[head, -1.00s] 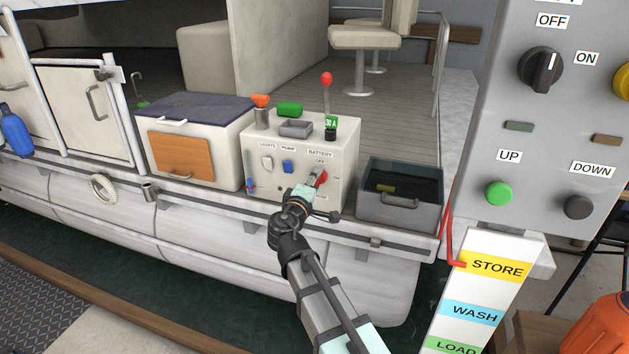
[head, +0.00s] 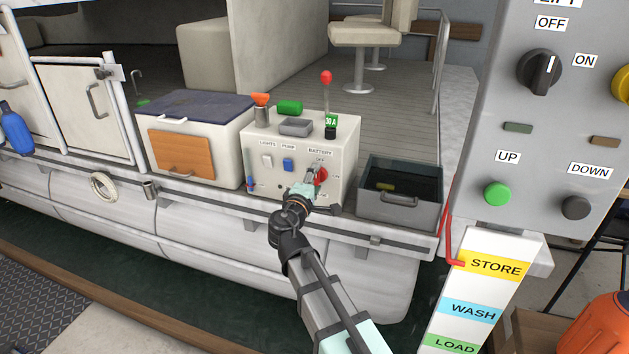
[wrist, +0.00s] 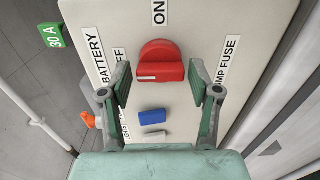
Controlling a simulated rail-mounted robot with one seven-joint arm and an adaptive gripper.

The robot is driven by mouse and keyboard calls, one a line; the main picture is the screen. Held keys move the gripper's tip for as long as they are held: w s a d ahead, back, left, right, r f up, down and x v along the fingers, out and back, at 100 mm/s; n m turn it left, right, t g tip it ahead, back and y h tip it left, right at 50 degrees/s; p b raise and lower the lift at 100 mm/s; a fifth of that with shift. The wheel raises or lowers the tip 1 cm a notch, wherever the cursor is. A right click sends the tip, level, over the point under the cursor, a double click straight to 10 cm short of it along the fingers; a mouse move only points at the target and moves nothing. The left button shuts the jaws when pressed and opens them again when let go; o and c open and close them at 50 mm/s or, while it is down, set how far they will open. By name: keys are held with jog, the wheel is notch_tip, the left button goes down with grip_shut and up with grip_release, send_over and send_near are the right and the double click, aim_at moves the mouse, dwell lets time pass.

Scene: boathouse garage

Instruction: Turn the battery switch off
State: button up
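The red battery switch (head: 322,174) is a rotary knob on the front of the white console (head: 346,160). In the wrist view the knob (wrist: 161,62) lies just past my fingertips, between their lines. Its raised bar runs left to right, with a pale mark on its left part, the side of the partly hidden OFF label (wrist: 119,56). The ON label (wrist: 158,12) is at the top. My gripper (wrist: 163,88) is open, a finger on each side with gaps to the knob. In the head view my gripper (head: 312,182) partly covers the switch.
A blue switch (wrist: 152,117) and a pale switch (wrist: 155,135) sit low between my fingers in the wrist view. A green 30 A tag (head: 331,122) and red-topped lever (head: 327,78) stand on the console. A grey bin (head: 400,206) stands to its right.

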jog(key=shift+s, duration=0.1)
jog(key=v, duration=1.2)
